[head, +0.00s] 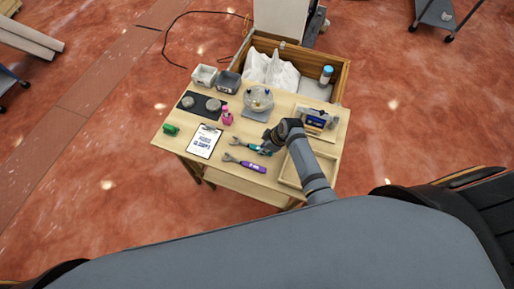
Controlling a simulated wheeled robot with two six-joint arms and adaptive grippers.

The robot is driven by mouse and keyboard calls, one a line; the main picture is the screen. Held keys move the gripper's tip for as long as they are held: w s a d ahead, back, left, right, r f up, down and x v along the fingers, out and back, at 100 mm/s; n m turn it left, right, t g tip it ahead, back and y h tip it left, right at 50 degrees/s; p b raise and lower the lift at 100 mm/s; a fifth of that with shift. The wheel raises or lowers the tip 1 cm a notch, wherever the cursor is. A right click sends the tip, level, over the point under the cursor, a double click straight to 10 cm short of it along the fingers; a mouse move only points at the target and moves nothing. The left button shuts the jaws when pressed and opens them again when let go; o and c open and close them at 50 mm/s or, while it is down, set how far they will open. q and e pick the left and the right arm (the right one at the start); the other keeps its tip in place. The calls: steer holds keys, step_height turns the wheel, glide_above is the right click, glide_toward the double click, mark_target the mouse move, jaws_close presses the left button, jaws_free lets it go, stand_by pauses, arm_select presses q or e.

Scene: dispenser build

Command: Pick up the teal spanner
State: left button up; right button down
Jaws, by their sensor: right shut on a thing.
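The teal spanner (243,145) lies along the front middle of the wooden table, with its open jaw end to the left. My right gripper (265,149) is shut on its right end, and the fingers and arm hide part of that end. At this size I cannot tell whether the spanner still touches the table top. A purple-handled spanner (244,163) lies just in front of it, apart from it. My left gripper is not in view.
A shallow wooden tray (286,177) lies right, partly behind my arm. A blue device (317,120), clear bowl (258,100), pink bottle (227,117), clipboard (204,142) and green cylinder (171,130) stand around. A wooden crate (342,84) adjoins the table's back.

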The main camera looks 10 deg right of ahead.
stand_by(0.4)
steer(key=shift+r, duration=0.3)
step_height(320, 180, up, 2)
steer(key=shift+w+r, duration=0.1)
steer(key=s+d+r+b, duration=0.1)
steer(key=s+d+r, duration=0.7)
steer(key=d+r, duration=0.2)
steer(key=shift+d, duration=0.75)
steer(key=shift+r, duration=0.1)
